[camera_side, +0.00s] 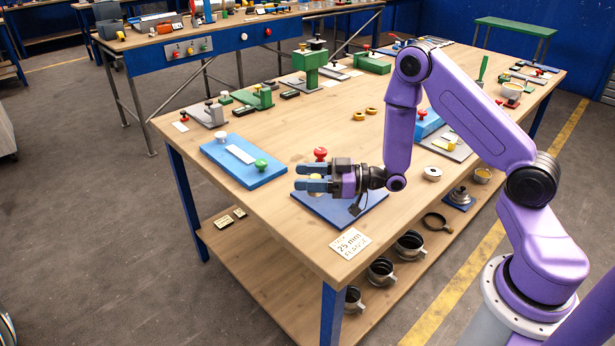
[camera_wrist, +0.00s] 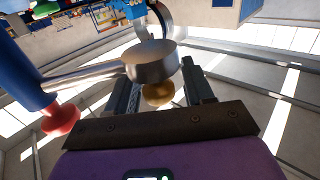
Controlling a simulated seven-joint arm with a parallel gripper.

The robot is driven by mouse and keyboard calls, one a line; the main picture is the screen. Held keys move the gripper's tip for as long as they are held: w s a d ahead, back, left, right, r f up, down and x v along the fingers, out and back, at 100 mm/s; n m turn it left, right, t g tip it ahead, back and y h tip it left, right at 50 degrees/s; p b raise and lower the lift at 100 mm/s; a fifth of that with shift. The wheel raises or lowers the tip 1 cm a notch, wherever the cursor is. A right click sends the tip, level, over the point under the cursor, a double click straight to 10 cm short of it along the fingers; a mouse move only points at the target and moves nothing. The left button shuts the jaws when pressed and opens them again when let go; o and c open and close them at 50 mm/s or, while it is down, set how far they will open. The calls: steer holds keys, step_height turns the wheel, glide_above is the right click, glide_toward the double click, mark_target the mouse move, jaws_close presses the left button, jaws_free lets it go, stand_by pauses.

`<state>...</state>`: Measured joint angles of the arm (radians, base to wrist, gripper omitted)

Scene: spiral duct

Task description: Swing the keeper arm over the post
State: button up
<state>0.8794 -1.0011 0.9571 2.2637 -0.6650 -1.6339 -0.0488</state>
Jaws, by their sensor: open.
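In the wrist view, a steel bar that looks like the keeper arm (camera_wrist: 90,76) runs from a blue upright (camera_wrist: 20,72) to a thick steel cylinder (camera_wrist: 152,64). A brass knob (camera_wrist: 158,95) sits at that cylinder, between the fingers of my gripper (camera_wrist: 164,80). The fingers are apart on either side; contact cannot be told. A red knob (camera_wrist: 61,119) is at the blue upright's end. In the side view my gripper (camera_side: 308,178) is level above a blue plate (camera_side: 345,212), in front of the red knob (camera_side: 320,154). It hides most of the fixture there; I cannot identify the post.
A blue block with a green knob (camera_side: 245,160) lies to the left. A flange sign (camera_side: 349,243) is at the front edge. A white ring (camera_side: 432,173) and a round metal part on a blue base (camera_side: 460,197) lie right. Bare wood (camera_side: 285,130) shows behind.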

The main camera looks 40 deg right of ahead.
jaws_close()
stand_by(0.3)
steer(key=s+d+n+g+y, duration=0.5)
steer(key=n+g, duration=0.4)
steer(key=g, duration=0.4)
steer(key=shift+d, duration=0.6)
steer(key=shift+r, duration=0.1)
jaws_free()
